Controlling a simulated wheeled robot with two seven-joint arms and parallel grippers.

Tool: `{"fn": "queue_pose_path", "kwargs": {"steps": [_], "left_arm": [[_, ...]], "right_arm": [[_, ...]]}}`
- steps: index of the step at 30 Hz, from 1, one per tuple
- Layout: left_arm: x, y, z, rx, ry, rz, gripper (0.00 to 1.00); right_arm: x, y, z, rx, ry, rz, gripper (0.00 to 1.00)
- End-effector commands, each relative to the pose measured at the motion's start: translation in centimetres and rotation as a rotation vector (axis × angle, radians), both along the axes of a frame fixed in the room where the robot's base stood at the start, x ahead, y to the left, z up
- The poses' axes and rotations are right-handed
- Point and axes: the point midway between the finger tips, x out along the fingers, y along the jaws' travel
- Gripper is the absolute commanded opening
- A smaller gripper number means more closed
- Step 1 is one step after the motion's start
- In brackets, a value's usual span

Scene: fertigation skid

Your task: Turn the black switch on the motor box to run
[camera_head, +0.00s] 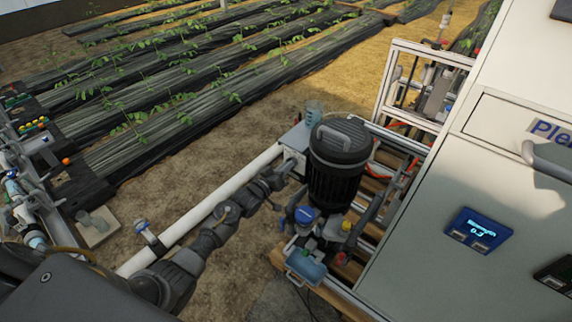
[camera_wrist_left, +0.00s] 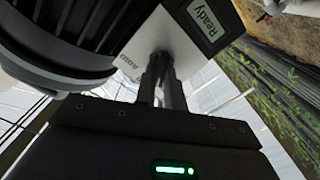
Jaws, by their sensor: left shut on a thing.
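The motor box (camera_head: 296,138) is a light grey box on the left side of the black ribbed motor (camera_head: 338,172). In the left wrist view the box (camera_wrist_left: 165,38) shows a small display (camera_wrist_left: 203,24) reading "Ready". My left gripper (camera_head: 287,168) is at the box's near side. In the left wrist view its two fingers (camera_wrist_left: 164,78) are close together and reach up to the box's lower face, shut on the switch. The black switch itself is hidden by the fingers, so its position cannot be read. My right gripper is in neither view.
A white pipe (camera_head: 215,203) runs below my left arm. A blue-capped filter (camera_head: 305,214) and other fittings stand below the motor. A large pale cabinet (camera_head: 430,205) with a blue display (camera_head: 478,231) fills the right. Planted rows (camera_head: 180,85) lie behind.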

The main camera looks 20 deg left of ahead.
Motion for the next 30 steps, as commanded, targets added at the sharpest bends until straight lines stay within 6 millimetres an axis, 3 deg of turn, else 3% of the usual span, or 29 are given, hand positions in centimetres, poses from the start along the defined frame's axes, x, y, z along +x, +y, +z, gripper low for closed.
{"fn": "queue_pose_path", "kwargs": {"steps": [4,15,30], "left_arm": [[0.0,0.0,0.1,-0.095,0.03,-0.001,0.0],[0.0,0.0,0.0,-0.23,0.072,-0.001,0.0],[0.0,0.0,-0.1,-0.25,0.079,-0.002,0.0]], "right_arm": [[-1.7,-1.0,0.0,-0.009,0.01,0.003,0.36],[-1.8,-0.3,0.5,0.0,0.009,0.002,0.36],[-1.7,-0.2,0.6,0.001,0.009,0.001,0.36]]}}
